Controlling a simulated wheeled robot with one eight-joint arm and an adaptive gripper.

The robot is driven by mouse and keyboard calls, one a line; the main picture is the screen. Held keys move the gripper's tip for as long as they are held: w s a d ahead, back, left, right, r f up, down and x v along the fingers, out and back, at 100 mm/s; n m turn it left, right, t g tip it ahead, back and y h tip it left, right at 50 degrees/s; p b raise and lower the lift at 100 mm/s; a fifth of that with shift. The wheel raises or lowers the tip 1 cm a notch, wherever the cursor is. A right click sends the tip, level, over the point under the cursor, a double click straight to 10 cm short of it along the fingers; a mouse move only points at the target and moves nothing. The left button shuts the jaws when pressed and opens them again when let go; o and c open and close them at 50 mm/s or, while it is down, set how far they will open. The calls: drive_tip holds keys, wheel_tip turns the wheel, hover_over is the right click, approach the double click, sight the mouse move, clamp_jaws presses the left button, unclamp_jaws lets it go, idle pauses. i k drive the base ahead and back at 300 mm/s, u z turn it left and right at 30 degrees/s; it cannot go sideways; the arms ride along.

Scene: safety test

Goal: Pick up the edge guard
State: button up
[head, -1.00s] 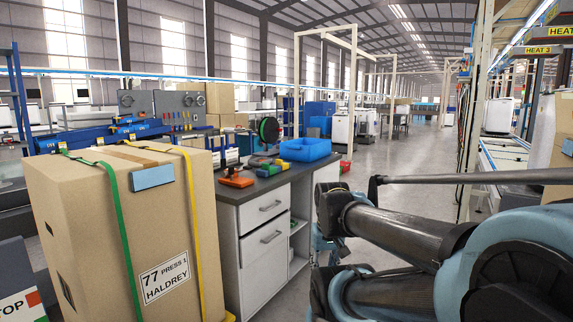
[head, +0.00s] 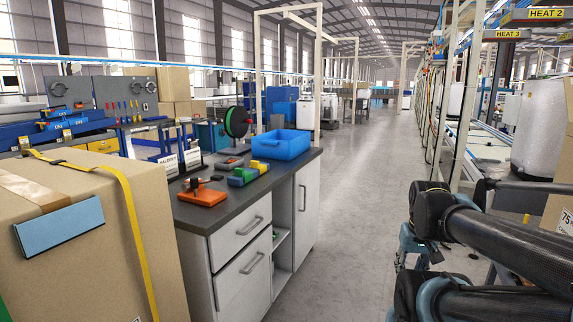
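A light-blue flat piece (head: 60,240), which may be the edge guard, sits at the upper edge of a large cardboard carton (head: 150,215) at the left. It looks separate from the yellow strap (head: 130,205) beside it. I cannot tell whether it is fixed to the carton. My dark arm links show at the lower right, well apart from the carton.
A grey-topped workbench (head: 240,200) stands right of the carton. It holds an orange tool (head: 201,196), green and yellow blocks (head: 243,177), a blue tote (head: 282,144) and a reel (head: 236,122). Clear floor (head: 360,210) lies between bench and conveyor line (head: 480,165).

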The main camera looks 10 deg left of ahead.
sight(254, 164)
drive_tip(key=u, duration=0.2)
drive_tip(key=i, duration=1)
drive_tip(key=u, duration=0.65)
